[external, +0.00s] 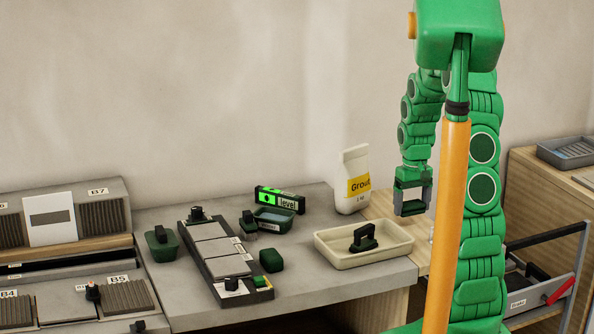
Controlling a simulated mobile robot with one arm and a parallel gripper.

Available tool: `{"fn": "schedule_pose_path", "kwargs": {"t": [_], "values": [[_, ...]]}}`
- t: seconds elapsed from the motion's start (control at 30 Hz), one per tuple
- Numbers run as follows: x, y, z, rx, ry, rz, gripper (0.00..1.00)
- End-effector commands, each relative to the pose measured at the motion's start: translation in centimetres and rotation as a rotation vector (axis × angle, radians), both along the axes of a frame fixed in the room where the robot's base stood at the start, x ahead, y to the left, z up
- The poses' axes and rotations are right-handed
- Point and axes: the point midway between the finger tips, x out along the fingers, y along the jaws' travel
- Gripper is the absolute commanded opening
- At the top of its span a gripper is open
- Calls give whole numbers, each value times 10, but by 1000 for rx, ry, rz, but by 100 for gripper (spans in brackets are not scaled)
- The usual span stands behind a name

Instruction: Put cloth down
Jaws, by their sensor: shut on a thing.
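My gripper (412,203) hangs pointing down in the external view, above the wooden right part of the worktop, to the right of the grout bottle and behind the cream tray's right end. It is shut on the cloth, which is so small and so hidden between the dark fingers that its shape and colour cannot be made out. The gripper looks raised clear of the worktop, though its exact height is hard to tell.
A cream tray (330,256) holds a black-handled tool (363,238). A white grout bottle (353,180) stands behind it. Left are a dark tile frame (259,296), a dark green block (271,260), a green tub (290,221) and a lit level (280,200). Bare worktop lies along the front.

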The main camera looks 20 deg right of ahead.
Motion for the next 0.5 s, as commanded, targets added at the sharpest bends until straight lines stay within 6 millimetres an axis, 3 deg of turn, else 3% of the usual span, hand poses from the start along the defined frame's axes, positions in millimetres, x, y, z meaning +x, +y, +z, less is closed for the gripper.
{"fn": "schedule_pose_path", "kwargs": {"t": [0.27, 0.5], "values": [[7, -2, -8, 0, 0, 0, 48], [6, -2, -38, 1, 5, 0, 48]]}}
